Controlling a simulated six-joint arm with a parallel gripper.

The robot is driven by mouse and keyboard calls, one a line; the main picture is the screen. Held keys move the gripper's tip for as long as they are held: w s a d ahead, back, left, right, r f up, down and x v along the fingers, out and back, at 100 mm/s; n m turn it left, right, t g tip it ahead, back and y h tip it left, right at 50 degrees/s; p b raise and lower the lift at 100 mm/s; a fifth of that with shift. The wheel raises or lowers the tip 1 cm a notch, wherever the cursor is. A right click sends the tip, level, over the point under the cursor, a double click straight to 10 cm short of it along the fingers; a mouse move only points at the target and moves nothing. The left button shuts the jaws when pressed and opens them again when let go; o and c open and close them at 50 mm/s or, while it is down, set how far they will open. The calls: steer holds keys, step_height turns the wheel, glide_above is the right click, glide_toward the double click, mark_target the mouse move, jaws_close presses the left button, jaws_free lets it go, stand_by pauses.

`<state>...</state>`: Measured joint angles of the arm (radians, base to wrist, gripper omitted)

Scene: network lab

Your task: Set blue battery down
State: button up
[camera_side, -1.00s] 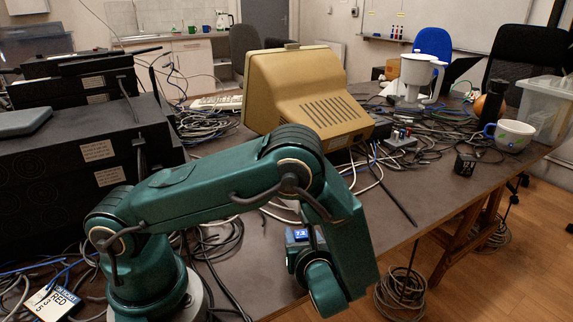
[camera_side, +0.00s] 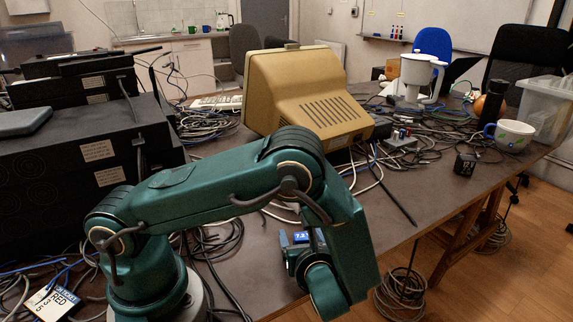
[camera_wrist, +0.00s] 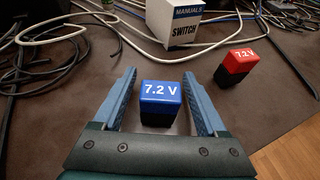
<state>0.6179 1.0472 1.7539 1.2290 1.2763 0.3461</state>
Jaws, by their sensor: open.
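The blue battery (camera_wrist: 161,92), a small block with a blue top marked 7.2 V and a dark lower body, stands upright on the brown table in the wrist view. My gripper (camera_wrist: 162,82) is open around it, with one blue-grey finger on each side and a visible gap to both. In the side view the battery's blue top (camera_side: 300,237) shows just beside my wrist; its lower part is hidden there by my gripper (camera_side: 297,258).
A red 7.2 V battery (camera_wrist: 236,66) stands to the right of my gripper. A white box marked MANUALS SWITCH (camera_wrist: 172,22) is beyond the blue battery. Loose cables (camera_wrist: 48,40) lie at the left. The table edge (camera_wrist: 285,131) is at the lower right.

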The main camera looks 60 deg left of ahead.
steer(key=v, duration=1.1)
steer(key=shift+d+r, duration=0.1)
steer(key=shift+s+r+g, duration=0.1)
steer(key=shift+r+g, duration=0.15)
steer(key=shift+g, duration=0.05)
steer(key=s+a+r+n+h, duration=0.1)
steer(key=s+r+n+h, duration=0.3)
steer(key=n, duration=0.7)
steer(key=s+a+r+n+h, duration=0.2)
steer(key=s+r+n+h, duration=0.2)
steer(key=r+n+h, duration=0.3)
steer(key=n+h, duration=0.1)
steer(key=n, duration=0.3)
steer(key=shift+a+t+h, duration=0.15)
steer(key=shift+t+h, duration=0.15)
steer(key=shift+t, duration=0.1)
